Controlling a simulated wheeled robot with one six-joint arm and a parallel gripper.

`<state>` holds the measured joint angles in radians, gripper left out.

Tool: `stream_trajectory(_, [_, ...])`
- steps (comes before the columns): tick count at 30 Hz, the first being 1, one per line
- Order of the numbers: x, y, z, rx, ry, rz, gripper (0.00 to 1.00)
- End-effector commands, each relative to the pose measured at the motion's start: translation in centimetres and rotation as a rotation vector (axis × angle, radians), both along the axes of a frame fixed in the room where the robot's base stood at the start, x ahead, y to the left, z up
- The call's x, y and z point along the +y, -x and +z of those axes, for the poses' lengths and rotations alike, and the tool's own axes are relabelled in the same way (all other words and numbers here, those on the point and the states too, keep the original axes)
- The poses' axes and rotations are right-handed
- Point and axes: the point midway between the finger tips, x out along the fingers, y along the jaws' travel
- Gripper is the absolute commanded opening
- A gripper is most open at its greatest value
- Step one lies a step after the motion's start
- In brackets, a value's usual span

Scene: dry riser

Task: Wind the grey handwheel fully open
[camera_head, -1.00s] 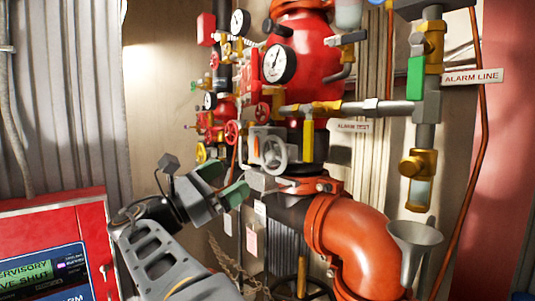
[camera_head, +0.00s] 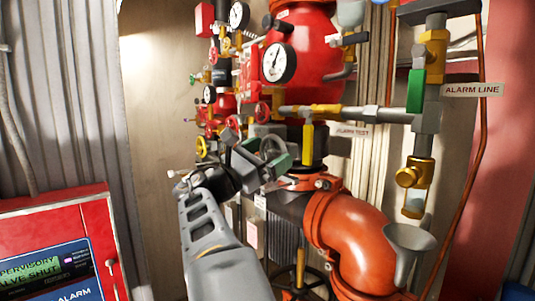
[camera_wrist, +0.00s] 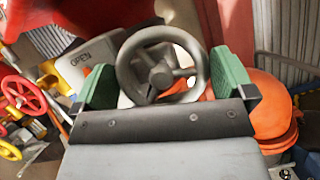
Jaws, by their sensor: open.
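The grey handwheel (camera_wrist: 131,52) is a spoked ring with a central hub. In the wrist view it sits between the two green finger pads of my open gripper (camera_wrist: 167,80), with the pads to either side of its rim. I cannot tell whether either pad touches it. In the head view my gripper (camera_head: 260,160) is in front of the valve body, and the handwheel (camera_head: 272,147) shows partly behind it. A plate marked OPEN (camera_wrist: 80,60) is left of the wheel in the wrist view.
Red handwheels (camera_wrist: 22,92) and a yellow one (camera_wrist: 10,150) stand to the left. A large orange pipe elbow (camera_head: 360,235) is right of and below my gripper. A brass and grey alarm line (camera_head: 425,100) rises at right. A red cabinet (camera_head: 60,225) is at lower left.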

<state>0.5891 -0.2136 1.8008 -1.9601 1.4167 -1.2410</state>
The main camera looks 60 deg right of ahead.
Motion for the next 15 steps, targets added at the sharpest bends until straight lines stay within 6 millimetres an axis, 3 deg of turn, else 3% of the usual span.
stream_trajectory(3, [0.00,0.00,-0.01,0.000,0.000,0.000,1.00])
stream_trajectory(11, [0.02,-0.01,-0.02,0.000,0.000,0.000,0.75])
stream_trajectory(15, [0.03,0.03,0.20,0.053,-0.019,0.000,0.74])
